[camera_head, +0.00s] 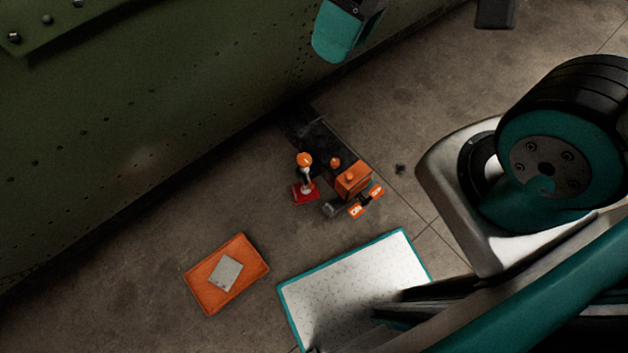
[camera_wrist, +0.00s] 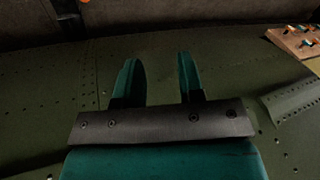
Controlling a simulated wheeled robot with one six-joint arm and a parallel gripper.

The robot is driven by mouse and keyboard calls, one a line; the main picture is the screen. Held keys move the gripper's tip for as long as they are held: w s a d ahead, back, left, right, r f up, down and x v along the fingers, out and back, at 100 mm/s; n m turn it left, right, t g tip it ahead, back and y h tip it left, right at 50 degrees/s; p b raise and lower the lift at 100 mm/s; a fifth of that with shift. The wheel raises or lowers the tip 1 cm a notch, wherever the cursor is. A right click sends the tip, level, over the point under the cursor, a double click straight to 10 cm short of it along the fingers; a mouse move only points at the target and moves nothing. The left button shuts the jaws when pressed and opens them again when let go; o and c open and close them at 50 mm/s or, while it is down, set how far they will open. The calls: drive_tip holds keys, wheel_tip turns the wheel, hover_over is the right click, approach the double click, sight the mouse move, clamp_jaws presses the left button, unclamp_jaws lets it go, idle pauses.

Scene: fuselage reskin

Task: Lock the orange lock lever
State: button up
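No orange lock lever can be made out for certain. In the wrist view a small orange part (camera_wrist: 85,1) is cut off by the top edge, too little of it showing to identify. My gripper (camera_wrist: 158,72) is open, its two teal fingers spread with nothing between them, over a dark green riveted skin (camera_wrist: 225,70). The orange part lies beyond the left finger, apart from it. In the head view the green fuselage skin (camera_head: 130,120) fills the upper left, with no lever visible on it.
A brown board (camera_wrist: 300,42) with small orange-topped pieces is at the wrist view's upper right. A loose-looking riveted strip (camera_wrist: 295,103) lies below it. On the floor are an orange tray (camera_head: 205,300), a white teal-edged mat (camera_head: 350,275) and orange-and-black tools (camera_head: 354,180).

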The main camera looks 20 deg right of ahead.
drive_tip(key=w+f+m+b, duration=0.1)
drive_tip(key=w+f+b, duration=0.1)
drive_tip(key=f+b, duration=0.1)
drive_tip(key=w+f+m+b, duration=0.2)
drive_tip(key=f+b, duration=0.1)
drive_tip(key=f, duration=0.3)
drive_tip(key=w+f+m+b, duration=0.1)
drive_tip(key=w+f+b, duration=0.1)
drive_tip(key=f+b, duration=0.2)
drive_tip(key=shift+d+f, duration=0.35)
drive_tip(key=shift+f, duration=0.2)
clamp_jaws()
drive_tip(key=w+d+f+m+b, duration=0.3)
drive_tip(key=f+m+b, duration=0.3)
drive_tip(key=f+b, duration=0.5)
drive_tip(key=w+d+f+m+b, duration=0.4)
drive_tip(key=f+b, duration=0.8)
drive_tip(key=f, duration=1.6)
drive_tip(key=w+d+f+m+g+b, duration=0.1)
drive_tip(key=w+d+f+m+b, duration=0.2)
drive_tip(key=f, duration=1.6)
drive_tip(key=w+m+b, duration=0.4)
drive_tip(key=m+b, duration=0.1)
drive_tip(key=b, duration=0.3)
drive_tip(key=shift+w+d+f+b, duration=0.15)
drive_tip(key=shift+d+f+b, duration=0.05)
drive_tip(key=shift+f+b, duration=0.1)
